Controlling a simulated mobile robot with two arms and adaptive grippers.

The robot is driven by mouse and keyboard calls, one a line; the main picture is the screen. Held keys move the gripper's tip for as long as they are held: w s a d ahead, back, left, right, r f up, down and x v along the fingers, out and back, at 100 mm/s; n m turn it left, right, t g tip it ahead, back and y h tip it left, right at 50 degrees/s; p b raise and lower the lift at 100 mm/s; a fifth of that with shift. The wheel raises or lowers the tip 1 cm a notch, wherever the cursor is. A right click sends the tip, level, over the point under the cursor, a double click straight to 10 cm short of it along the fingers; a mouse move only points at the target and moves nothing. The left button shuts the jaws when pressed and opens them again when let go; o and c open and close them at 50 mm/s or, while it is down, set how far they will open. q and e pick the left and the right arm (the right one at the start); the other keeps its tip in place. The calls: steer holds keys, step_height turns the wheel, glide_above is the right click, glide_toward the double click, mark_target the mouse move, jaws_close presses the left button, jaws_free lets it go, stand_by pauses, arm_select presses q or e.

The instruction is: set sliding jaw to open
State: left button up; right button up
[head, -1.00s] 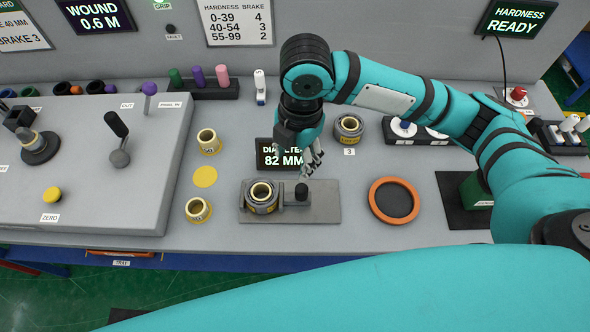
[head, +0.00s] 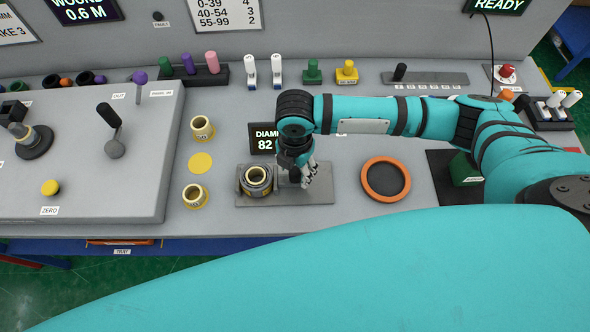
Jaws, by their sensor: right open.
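A grey gauge plate (head: 318,197) lies on the bench. A wrapped roll (head: 256,181) with a yellowish core stands at its left end, held in the gauge. The sliding jaw is at the roll's right side, mostly hidden by my right gripper. Its black knob (head: 294,175) shows partly beside the fingers. My right gripper (head: 311,177) points down over the plate at the knob, with its fingers open. I cannot tell whether they touch the knob. A display (head: 264,143) behind the plate reads 82, partly covered by my arm. My left gripper is out of view.
An orange ring with a dark centre (head: 386,180) lies to the right of the plate. Two yellow-rimmed cores (head: 195,197) and a yellow disc (head: 200,163) lie to the left. A raised grey console (head: 110,185) with levers fills the left side.

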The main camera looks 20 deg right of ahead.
mark_target(289, 177)
steer(key=shift+f, duration=1.25)
jaws_close()
